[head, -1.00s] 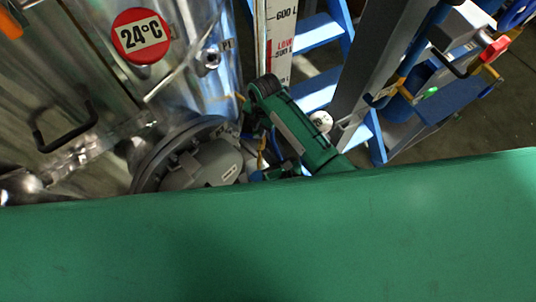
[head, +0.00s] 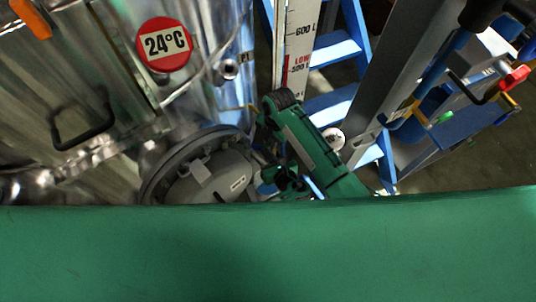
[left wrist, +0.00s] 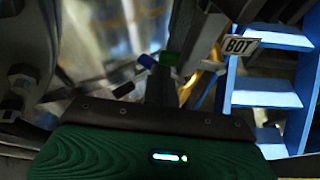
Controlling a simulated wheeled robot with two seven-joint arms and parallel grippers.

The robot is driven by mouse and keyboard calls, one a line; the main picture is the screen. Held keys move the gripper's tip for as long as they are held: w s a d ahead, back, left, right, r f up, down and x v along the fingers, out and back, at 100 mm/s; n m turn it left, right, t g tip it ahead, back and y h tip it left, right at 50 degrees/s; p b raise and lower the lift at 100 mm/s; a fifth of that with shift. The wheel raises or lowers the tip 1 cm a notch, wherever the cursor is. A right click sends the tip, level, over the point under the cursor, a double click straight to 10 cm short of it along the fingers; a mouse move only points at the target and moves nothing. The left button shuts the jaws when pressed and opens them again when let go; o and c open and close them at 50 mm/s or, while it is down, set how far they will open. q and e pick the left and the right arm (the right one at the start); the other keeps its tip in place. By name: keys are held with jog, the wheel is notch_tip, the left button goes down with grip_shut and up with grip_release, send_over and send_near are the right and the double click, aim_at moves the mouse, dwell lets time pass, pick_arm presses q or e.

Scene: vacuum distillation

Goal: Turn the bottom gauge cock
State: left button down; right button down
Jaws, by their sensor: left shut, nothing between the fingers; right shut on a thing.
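In the left wrist view my left gripper (left wrist: 160,88) is shut and empty, its dark fingers pointing away from the green hand. Beyond the tips are a small blue piece (left wrist: 147,60), a green piece (left wrist: 170,58) and a yellow pipe (left wrist: 205,75). A "BOT" tag (left wrist: 240,46) hangs to their right. I cannot tell which piece is the cock's handle, nor whether the fingers touch it. In the head view the level gauge scale (head: 296,45) runs down behind my green arm, which hides its lower end. My right gripper is not in view.
A grey round fitting (head: 212,178) sits low beside my arm. Blue steps (head: 333,50) and a grey post (head: 385,75) stand to the right. My green body part covers the bottom.

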jog(key=shift+w+d, duration=0.1)
jog(key=shift+d, duration=0.05)
jog(key=c, duration=1.3)
grip_release()
jog(key=shift+c, duration=0.2)
